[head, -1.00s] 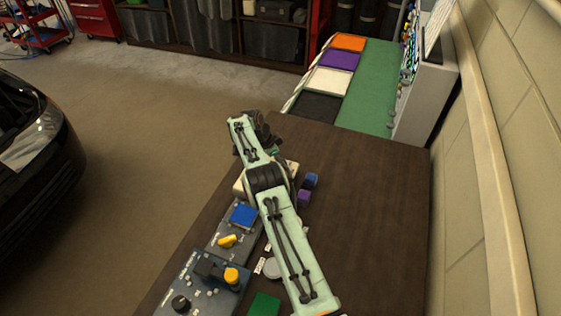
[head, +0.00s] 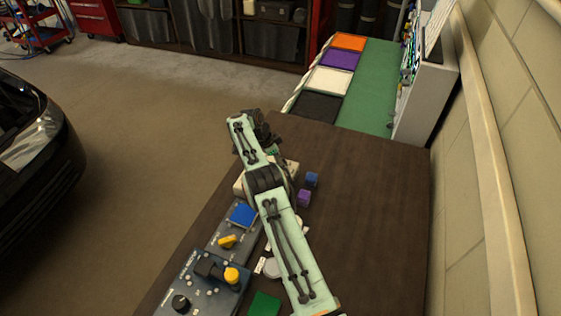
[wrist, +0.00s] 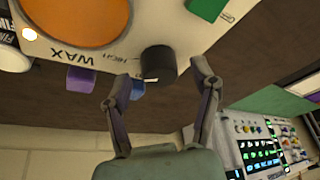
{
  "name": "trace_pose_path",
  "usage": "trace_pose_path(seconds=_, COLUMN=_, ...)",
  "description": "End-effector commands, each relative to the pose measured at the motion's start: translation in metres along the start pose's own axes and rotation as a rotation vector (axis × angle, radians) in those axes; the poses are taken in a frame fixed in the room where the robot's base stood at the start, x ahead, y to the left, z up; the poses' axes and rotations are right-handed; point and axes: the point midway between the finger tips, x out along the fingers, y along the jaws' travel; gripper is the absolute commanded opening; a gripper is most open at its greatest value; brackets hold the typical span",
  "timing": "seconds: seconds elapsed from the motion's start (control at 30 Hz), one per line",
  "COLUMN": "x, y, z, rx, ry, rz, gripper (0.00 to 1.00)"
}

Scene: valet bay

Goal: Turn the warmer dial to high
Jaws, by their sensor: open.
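The warmer (wrist: 150,25) is a cream box with a round orange wax well and the label WAX; small lettering beside the dial is hard to read. Its black dial (wrist: 158,62) is at the edge nearest my gripper and has a pale mark at its lower end. My gripper (wrist: 163,75) is open, with one finger on each side of the dial; I cannot tell whether either finger touches it. In the head view my arm covers most of the warmer (head: 240,187), and the dial is hidden.
A purple block (head: 304,197) and a blue block (head: 312,179) lie right of the warmer. Control boxes with a yellow knob (head: 228,241) and black knob (head: 180,303) stand nearer. The right side of the dark table (head: 375,200) is clear.

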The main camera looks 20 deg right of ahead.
Motion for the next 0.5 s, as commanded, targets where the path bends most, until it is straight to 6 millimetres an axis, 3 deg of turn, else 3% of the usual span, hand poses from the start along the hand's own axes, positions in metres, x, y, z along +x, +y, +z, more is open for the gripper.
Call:
trace_pose_path(seconds=0.17, x=-0.026, y=-0.001, z=0.0, rx=0.0, ry=0.001, rz=-0.003, gripper=0.62)
trace_pose_path(seconds=0.5, x=-0.099, y=-0.001, z=0.0, rx=-0.002, ry=0.001, rz=-0.003, gripper=0.62)
